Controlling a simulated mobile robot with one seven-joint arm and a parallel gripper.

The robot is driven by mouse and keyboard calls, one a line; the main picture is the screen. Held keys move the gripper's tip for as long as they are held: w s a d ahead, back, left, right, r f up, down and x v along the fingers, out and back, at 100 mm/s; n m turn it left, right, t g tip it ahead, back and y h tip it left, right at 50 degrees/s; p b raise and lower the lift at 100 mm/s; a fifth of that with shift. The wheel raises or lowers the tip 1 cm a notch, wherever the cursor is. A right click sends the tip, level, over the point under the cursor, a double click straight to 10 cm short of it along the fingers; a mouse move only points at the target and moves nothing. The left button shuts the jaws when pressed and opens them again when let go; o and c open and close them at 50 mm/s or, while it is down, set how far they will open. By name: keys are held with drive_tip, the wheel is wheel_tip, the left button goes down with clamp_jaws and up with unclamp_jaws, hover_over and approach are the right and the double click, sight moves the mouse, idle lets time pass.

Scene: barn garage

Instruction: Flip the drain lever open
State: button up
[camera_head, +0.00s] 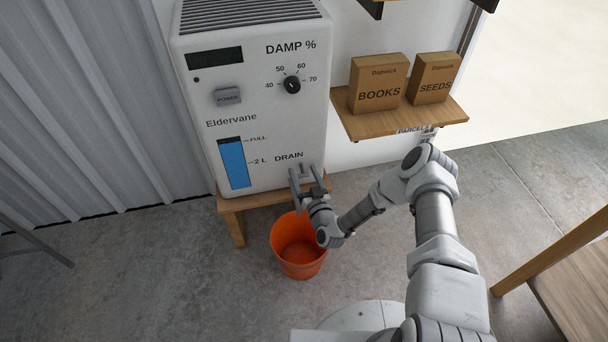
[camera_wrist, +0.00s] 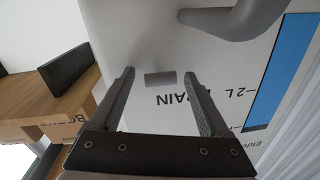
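The white Eldervane dehumidifier (camera_head: 250,75) stands on a low wooden stand. Below its DRAIN label, a small grey block (camera_head: 304,170), apparently the drain lever, juts from the front. In the wrist view, which is upside down, the small grey lever (camera_wrist: 160,78) shows between my fingers, with a gap on both sides. My gripper (camera_head: 308,184) is open just in front of the machine's lower right front; its two fingers (camera_wrist: 160,85) straddle the lever without visibly closing on it. A thick grey curved pipe, apparently the spout (camera_wrist: 235,20), is beside it. Contact with the panel is unclear.
An orange bucket (camera_head: 298,246) stands on the floor under my gripper. The wooden stand (camera_head: 236,227) holds the machine. A wall shelf (camera_head: 400,120) to the right carries a BOOKS box (camera_head: 378,84) and a SEEDS box (camera_head: 434,79). A wooden table (camera_head: 575,275) is at far right.

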sight(301, 166)
drive_tip(key=c, duration=1.1)
drive_tip(key=r+g+p, duration=0.1)
drive_tip(key=p, duration=0.1)
drive_tip(key=shift+s+p, duration=0.1)
drive_tip(key=shift+p, duration=0.2)
drive_tip(key=r+g+h+p, duration=0.1)
drive_tip(key=g+p, duration=0.1)
drive_tip(key=p, duration=0.1)
drive_tip(key=shift+r+p, duration=0.1)
drive_tip(key=shift+p, duration=0.2)
drive_tip(key=g+p, duration=0.1)
drive_tip(key=g+h+p, duration=0.1)
drive_tip(key=g+p, duration=0.1)
drive_tip(key=shift+r, duration=0.4)
drive_tip(key=shift+w+r+m+g+h+p, duration=0.15)
drive_tip(key=shift+g+h+p, duration=0.15)
drive_tip(key=shift+g, duration=0.5)
drive_tip(key=shift+w+m+g+h+p, duration=0.15)
drive_tip(key=shift+g+h+p, duration=0.15)
drive_tip(key=shift+g, duration=0.5)
drive_tip(key=o, duration=1.3)
drive_tip(key=shift+r, duration=0.2)
